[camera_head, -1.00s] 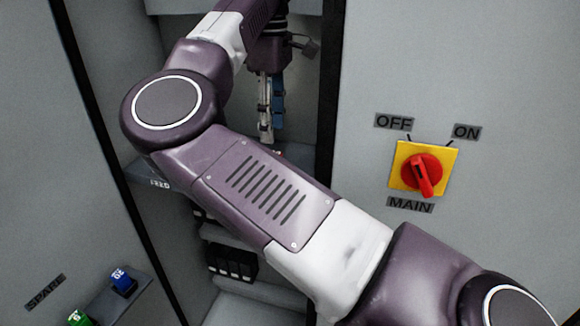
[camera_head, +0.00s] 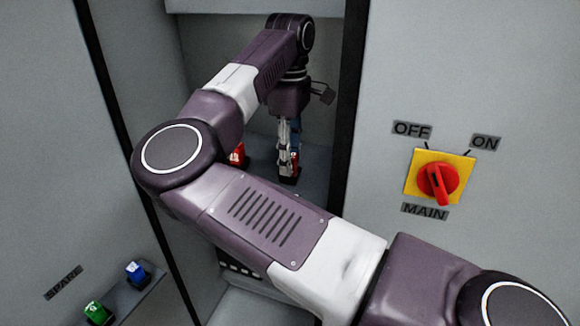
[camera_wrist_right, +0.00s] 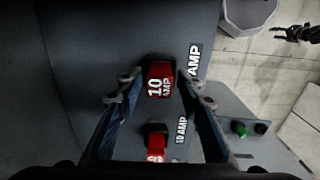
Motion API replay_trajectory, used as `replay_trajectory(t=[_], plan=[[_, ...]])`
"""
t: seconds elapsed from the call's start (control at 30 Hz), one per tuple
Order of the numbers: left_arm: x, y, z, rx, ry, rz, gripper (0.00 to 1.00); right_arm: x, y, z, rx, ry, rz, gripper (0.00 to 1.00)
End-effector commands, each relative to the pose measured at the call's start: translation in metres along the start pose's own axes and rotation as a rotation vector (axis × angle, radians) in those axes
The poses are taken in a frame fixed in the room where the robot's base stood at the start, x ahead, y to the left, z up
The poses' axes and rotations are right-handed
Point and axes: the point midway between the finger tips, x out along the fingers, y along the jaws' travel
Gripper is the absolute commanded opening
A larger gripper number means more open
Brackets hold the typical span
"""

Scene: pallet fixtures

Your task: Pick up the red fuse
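In the head view, one red fuse (camera_head: 295,164) stands on the cabinet shelf at my right gripper (camera_head: 288,172), partly behind a finger. A second red fuse (camera_head: 237,155) stands to its left, partly hidden by my arm. In the right wrist view, a red fuse marked 10 AMP (camera_wrist_right: 158,80) lies between the two fingertips of my right gripper (camera_wrist_right: 158,90), with gaps on both sides. Another red fuse (camera_wrist_right: 155,146) shows below it. The right gripper is open. A small dark claw-like shape (camera_wrist_right: 295,33) at upper right may be my left gripper; its fingers are unclear.
A dark cabinet edge (camera_head: 350,110) stands close right of my right gripper. The red main switch (camera_head: 439,184) is on the right panel. A blue fuse (camera_head: 137,272) and a green fuse (camera_head: 97,311) stand on the spare shelf at lower left.

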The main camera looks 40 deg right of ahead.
Motion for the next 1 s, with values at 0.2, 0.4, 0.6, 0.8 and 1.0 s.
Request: replay_trajectory(t=[0.2, 0.4, 0.6, 0.8, 1.0], plan=[[0.0, 0.0, 0.0, 0.0, 0.0, 0.0, 0.4, 0.0, 0.0, 0.0, 0.0, 0.0, 0.0, 0.08], [0.0, 0.0, 0.0, 0.0, 0.0, 0.0, 0.4, 0.0, 0.0, 0.0, 0.0, 0.0, 0.0, 0.0], [0.0, 0.0, 0.0, 0.0, 0.001, 0.0, 0.4, -0.002, 0.0, 0.0, 0.0, 0.0, 0.001, 0.0], [0.004, 0.001, -0.001, 0.0, 0.001, 0.001, 0.4, -0.018, 0.001, 0.0, 0.0, 0.002, 0.001, 0.0], [0.009, 0.002, -0.001, 0.0, 0.002, 0.002, 0.4, -0.06, 0.001, 0.0, -0.001, 0.003, 0.003, 0.0]])
